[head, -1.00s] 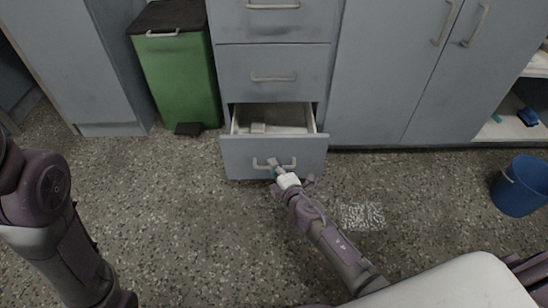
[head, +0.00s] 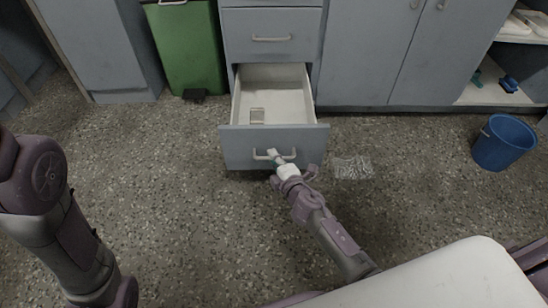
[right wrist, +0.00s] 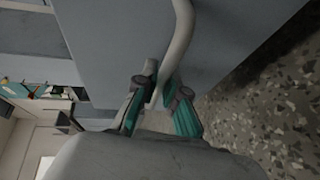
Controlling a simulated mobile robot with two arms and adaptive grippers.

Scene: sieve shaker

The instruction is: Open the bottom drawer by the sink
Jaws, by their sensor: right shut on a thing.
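The bottom drawer (head: 236,146) is grey-blue with a pale handle (head: 261,156). It stands far out of the cabinet, and its white inside shows a small pale object (head: 257,115) on its floor. In the right wrist view the fingers (right wrist: 158,100) sit on both sides of the pale handle bar (right wrist: 183,40). The left arm shows at the left edge of the head view, but its gripper is out of the frame.
A closed drawer (head: 270,22) is above. A green bin (head: 190,50) with a pedal stands to the left. A blue bucket (head: 502,143) stands at the right. A clear crumpled sheet (head: 352,168) lies on the floor right of the drawer. The speckled floor in front is mostly free.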

